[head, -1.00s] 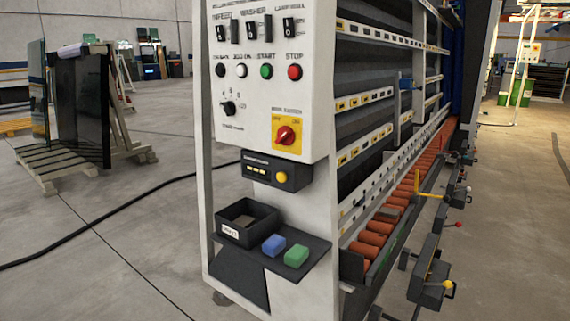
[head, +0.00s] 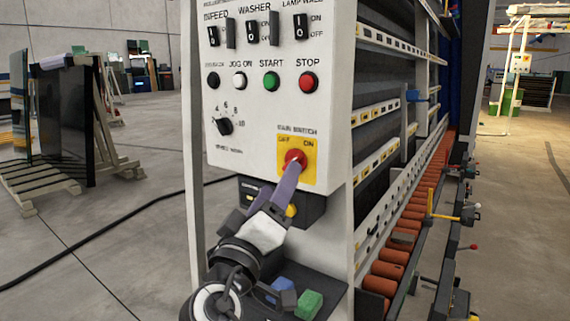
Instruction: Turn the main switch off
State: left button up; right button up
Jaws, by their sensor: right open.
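The main switch is a red knob (head: 295,157) on a yellow plate (head: 310,174) marked OFF at upper left and ON at upper right. It sits low on the right of the white control panel (head: 254,150). The knob's exact setting is too small to read. My right gripper (head: 291,169) reaches up from below, with its purple-grey fingers open at the knob's lower edge. They overlap the knob in the picture, and I cannot tell whether they touch it. My left gripper is not in view.
Above the main switch are black, white, green and red buttons, with rocker switches higher up. A speed dial (head: 224,126) is to the left. A shelf below holds a blue block (head: 284,289) and a green block (head: 309,304). Orange rollers (head: 392,255) run back on the right.

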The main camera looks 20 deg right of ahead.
jog(key=x, duration=0.6)
jog(key=shift+w+d+p, duration=0.2)
jog(key=shift+w+p, duration=0.1)
jog(key=shift+p, duration=0.1)
jog(key=c, duration=1.1)
